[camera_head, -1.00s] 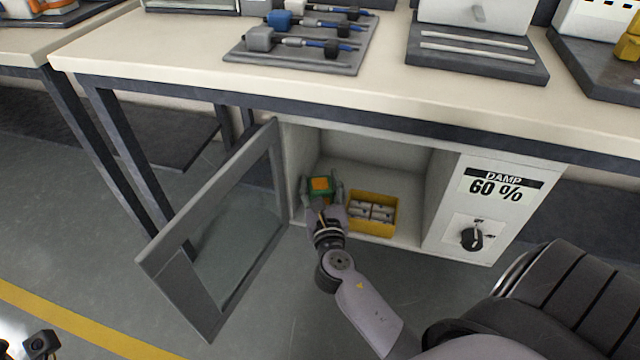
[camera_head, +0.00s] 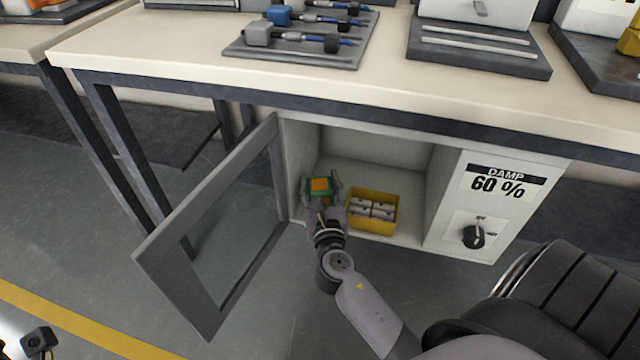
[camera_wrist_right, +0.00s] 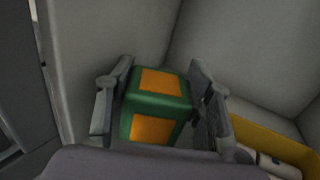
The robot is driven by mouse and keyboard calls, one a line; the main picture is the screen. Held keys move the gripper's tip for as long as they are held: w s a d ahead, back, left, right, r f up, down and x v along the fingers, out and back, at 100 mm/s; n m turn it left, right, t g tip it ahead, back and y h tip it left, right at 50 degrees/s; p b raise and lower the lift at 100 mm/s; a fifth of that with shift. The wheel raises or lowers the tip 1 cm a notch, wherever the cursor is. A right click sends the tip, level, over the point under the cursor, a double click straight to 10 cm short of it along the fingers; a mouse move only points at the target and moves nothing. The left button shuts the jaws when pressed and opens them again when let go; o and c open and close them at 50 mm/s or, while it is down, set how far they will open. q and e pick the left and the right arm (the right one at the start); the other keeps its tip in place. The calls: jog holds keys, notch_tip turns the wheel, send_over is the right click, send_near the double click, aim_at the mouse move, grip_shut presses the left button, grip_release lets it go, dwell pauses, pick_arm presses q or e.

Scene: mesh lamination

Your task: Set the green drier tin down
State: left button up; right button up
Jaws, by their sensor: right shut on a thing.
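The green drier tin (camera_head: 320,184) with orange panels is inside the open cabinet (camera_head: 375,150), near its left wall. It also shows in the right wrist view (camera_wrist_right: 158,103), between the two fingers. My right gripper (camera_head: 321,188) is shut on the tin, one finger on each side. In the right wrist view my right gripper (camera_wrist_right: 160,95) hides the tin's lower part, so I cannot tell whether it touches the cabinet floor. My left gripper is not clearly in view.
A yellow bin (camera_head: 372,211) with several light parts stands right of the tin. The glass door (camera_head: 215,235) is swung open to the left. A damp dial (camera_head: 474,236) is on the cabinet's right panel. A workbench top (camera_head: 170,62) lies above.

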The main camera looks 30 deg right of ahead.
jog(key=shift+f, duration=0.15)
jog(key=o, duration=1.5)
